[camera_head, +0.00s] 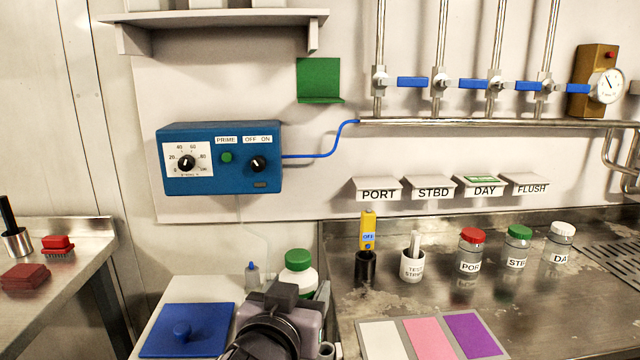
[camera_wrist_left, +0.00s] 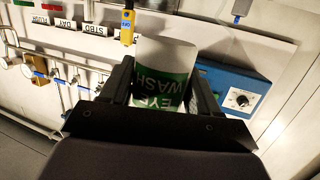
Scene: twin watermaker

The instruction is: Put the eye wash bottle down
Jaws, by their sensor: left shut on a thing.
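The eye wash bottle (camera_head: 300,279) is white with a green cap and looks upright in the head view. It is in front of the blue dosing box, over the small white side table (camera_head: 150,310). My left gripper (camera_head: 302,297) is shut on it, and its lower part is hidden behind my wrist. In the left wrist view the bottle (camera_wrist_left: 165,70) sits between the two dark fingers, its green EYE WASH label upside down. I cannot tell whether its base touches a surface. A green wall bracket (camera_head: 319,80) is empty. My right gripper is not in view.
A blue lid with a knob (camera_head: 185,335) lies on the side table, with a small dropper bottle (camera_head: 252,274) behind. The steel counter at right holds a black cup (camera_head: 366,269), a test-strip cup (camera_head: 412,265), labelled bottles and a colour card (camera_head: 432,338).

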